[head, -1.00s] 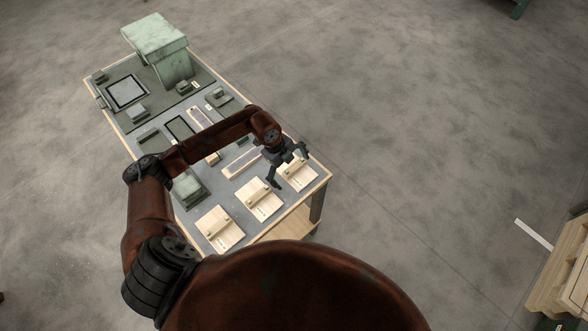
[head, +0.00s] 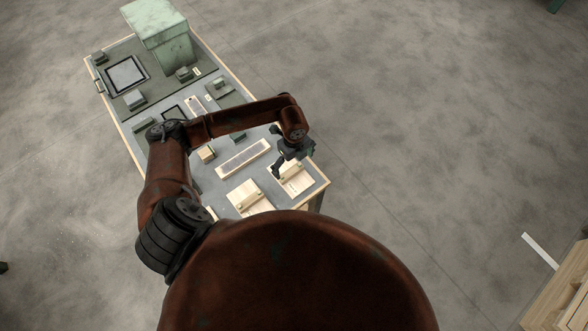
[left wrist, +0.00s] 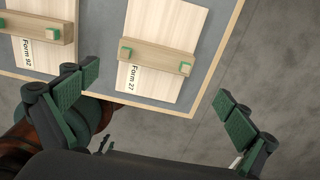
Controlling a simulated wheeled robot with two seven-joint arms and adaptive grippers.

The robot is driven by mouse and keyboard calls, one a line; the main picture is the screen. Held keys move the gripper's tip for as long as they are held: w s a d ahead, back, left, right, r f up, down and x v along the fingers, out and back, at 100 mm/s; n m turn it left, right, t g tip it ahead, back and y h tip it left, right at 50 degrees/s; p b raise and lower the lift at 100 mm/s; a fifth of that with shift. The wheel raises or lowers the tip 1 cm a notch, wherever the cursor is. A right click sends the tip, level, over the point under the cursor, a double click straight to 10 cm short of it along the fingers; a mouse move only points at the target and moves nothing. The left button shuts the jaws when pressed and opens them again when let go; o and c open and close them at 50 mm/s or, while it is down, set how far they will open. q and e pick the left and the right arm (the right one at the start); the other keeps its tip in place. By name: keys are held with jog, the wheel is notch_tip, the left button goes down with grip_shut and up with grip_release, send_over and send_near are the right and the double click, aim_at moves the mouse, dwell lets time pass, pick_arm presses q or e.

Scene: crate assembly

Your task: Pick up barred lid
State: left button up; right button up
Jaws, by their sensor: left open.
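A pale wooden barred lid (left wrist: 172,22) labelled "Form 27" lies flat near the table corner in the left wrist view, with a wooden bar and green blocks across it. It appears to be the rightmost lid (head: 299,184) in the head view, partly covered by my gripper. My left gripper (head: 292,162) is open and empty over the rightmost lid. Its fingers (left wrist: 152,95) are spread wide in the wrist view.
The table (head: 232,177) also holds a long framed wooden piece (head: 243,158), a small wooden block (head: 206,154) and several grey-green parts. A pale green stand (head: 155,22) is at the far end. Open floor lies right of the table.

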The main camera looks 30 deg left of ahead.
aim_at(291, 172)
pick_arm(q)
jog(key=f, duration=0.2)
jog(key=a+f, duration=0.1)
jog(key=shift+s, duration=0.3)
notch_tip(291, 172, down, 4)
jog(key=shift+a+r, duration=0.1)
jog(key=shift+r, duration=0.15)
jog(key=shift+w, duration=0.1)
jog(key=c, duration=1.3)
pick_arm(e)
jog(key=shift+s+d+r, duration=0.1)
jog(key=shift+s+d, duration=0.05)
jog(key=shift+s, duration=0.3)
jog(key=shift+s+d+r, duration=0.1)
jog(key=shift+s, duration=0.35)
jog(key=shift+d, duration=0.15)
